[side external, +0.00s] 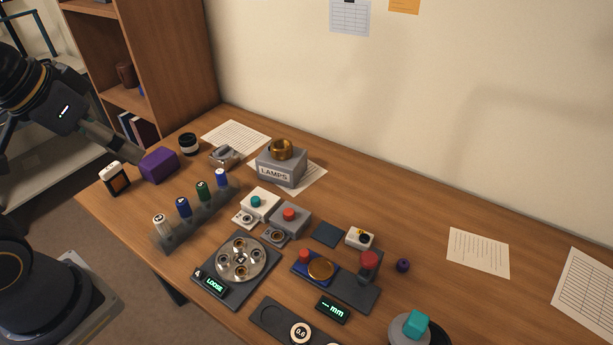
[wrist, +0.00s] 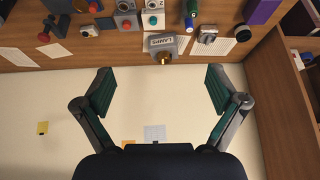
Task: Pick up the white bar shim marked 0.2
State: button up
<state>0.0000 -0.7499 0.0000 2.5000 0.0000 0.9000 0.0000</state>
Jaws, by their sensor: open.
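I cannot make out a white bar shim marked 0.2 in either view. The only shim-like mark I can read is 0.6, on a round white disc (side external: 300,332) at the bottom edge of the side view, on a dark holder (side external: 268,313) with a round recess. My gripper (wrist: 160,92) is open and empty in the wrist view, its two dark green finger pads wide apart.
A rack (side external: 196,222) holds several upright cylinders. A grey LAMPS box (side external: 281,169), a purple block (side external: 159,165) and a round metal plate on a LOOSE-marked base (side external: 236,292) stand on the desk (side external: 420,215). A "mm" display (side external: 333,310) sits in front. The desk's right side is mostly clear.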

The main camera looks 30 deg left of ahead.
jog(key=w+a+f+m+g+y, duration=0.3)
jog(key=w+a+f+m+y, duration=0.15)
jog(key=a, duration=0.45)
jog(key=w+a+f+m+g+y, duration=0.35)
jog(key=w+a+m+y, duration=0.25)
jog(key=a, duration=0.4)
jog(key=m+y, duration=0.3)
jog(key=m, duration=0.3)
send_near(114, 173)
jog(key=shift+g, duration=0.45)
jog(key=x, duration=0.3)
jog(key=w+x, duration=0.1)
jog(key=x, duration=0.1)
jog(key=shift+a, duration=0.2)
jog(key=shift+x, duration=3.05)
jog(key=shift+s+d+f, duration=0.1)
jog(key=shift+s+d, duration=0.05)
jog(key=shift+s, duration=0.05)
jog(key=c, duration=1.2)
